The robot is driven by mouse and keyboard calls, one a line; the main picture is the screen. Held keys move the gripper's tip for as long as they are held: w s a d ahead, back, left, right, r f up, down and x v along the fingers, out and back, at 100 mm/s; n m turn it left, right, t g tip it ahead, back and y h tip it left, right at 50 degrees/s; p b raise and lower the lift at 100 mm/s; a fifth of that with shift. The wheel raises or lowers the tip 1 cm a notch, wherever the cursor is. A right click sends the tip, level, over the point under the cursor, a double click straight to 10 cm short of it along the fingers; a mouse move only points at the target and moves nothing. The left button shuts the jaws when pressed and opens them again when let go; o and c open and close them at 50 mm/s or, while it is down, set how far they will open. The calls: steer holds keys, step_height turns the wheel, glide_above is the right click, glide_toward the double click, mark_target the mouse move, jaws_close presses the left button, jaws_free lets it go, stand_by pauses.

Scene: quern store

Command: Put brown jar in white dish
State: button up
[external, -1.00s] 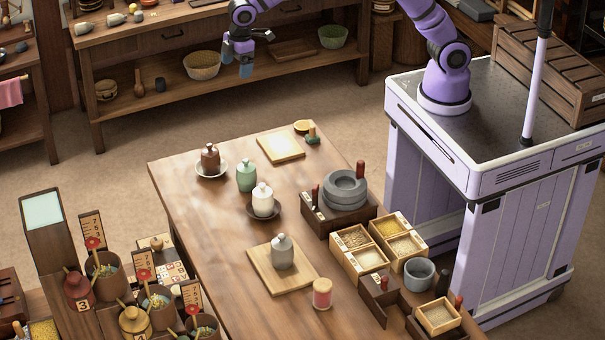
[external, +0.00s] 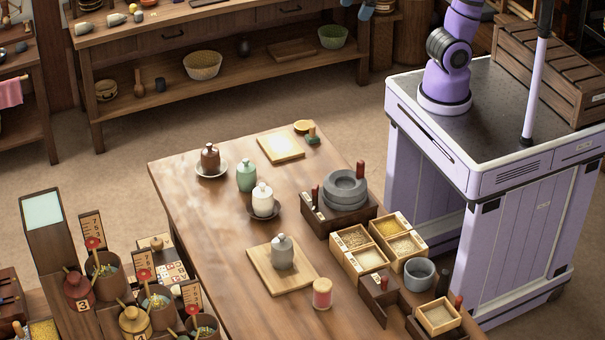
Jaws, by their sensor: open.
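The brown jar (external: 210,154), with a knobbed lid, stands upright at the far left of the wooden table. Beneath it is the white dish (external: 199,172), a shallow round saucer; the jar appears to rest in it. My gripper (external: 357,9) shows only in part at the top edge, its bluish fingertips cut by the frame. It is open, far from the jar and above and right of it in the picture. Nothing shows between the visible fingertips.
A green jar (external: 246,176) and a white jar (external: 263,199) on a dark saucer (external: 278,209) stand near. A grey jar (external: 282,253) sits on a board (external: 262,270). Stone querns (external: 345,189) and grain boxes (external: 353,262) line the right side. The table's left front is bare.

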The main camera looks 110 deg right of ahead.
steer(key=s+a+f+t, duration=0.1)
steer(key=s+f, duration=0.3)
steer(key=s, duration=1)
steer(key=shift+s+a+m, duration=0.2)
steer(key=shift+a+m, duration=0.2)
steer(key=shift+a, duration=0.05)
